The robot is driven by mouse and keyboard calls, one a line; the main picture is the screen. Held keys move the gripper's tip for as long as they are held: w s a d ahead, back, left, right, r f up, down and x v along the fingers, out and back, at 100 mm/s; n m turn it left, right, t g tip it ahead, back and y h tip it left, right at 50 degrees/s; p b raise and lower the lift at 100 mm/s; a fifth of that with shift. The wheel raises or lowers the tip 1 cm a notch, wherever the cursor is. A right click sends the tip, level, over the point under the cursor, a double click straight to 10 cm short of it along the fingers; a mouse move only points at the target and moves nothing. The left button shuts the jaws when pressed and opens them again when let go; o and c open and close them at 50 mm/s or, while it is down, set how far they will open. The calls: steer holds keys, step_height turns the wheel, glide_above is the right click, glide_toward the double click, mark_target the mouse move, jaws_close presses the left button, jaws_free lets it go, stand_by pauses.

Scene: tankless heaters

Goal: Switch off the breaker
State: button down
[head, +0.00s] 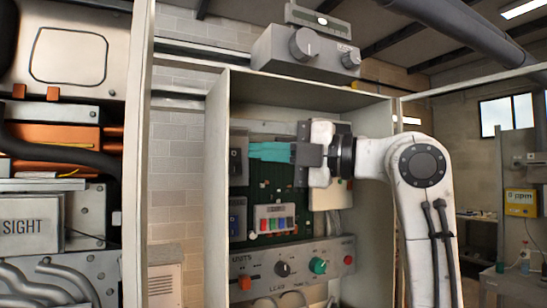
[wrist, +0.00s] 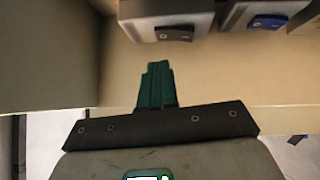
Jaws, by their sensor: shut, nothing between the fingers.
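Two switch boxes are mounted at the left side of the panel inside an open cabinet. The upper box (head: 238,160) has a dark switch, and the lower box (head: 237,218) has a blue one. The wrist view shows a black switch (wrist: 174,33) and a blue switch (wrist: 267,22). I cannot tell from labels which is the breaker. My gripper (head: 252,151) has teal fingers, shut and empty, pointing left at the upper box. In the wrist view the fingertips (wrist: 158,64) lie just short of the black switch; contact is not visible.
The cabinet's left wall (head: 217,150) stands close beyond the switch boxes. A block of coloured switches (head: 274,219) and a control strip with knobs (head: 300,267) lie below my gripper. A grey unit with knobs (head: 305,47) sits on the cabinet top.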

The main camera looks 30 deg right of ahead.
steer(key=b+v, duration=0.3)
steer(key=v, duration=0.7)
steer(key=shift+s+r+b, duration=0.2)
steer(key=shift+r+b, duration=0.1)
steer(key=shift+r, duration=0.55)
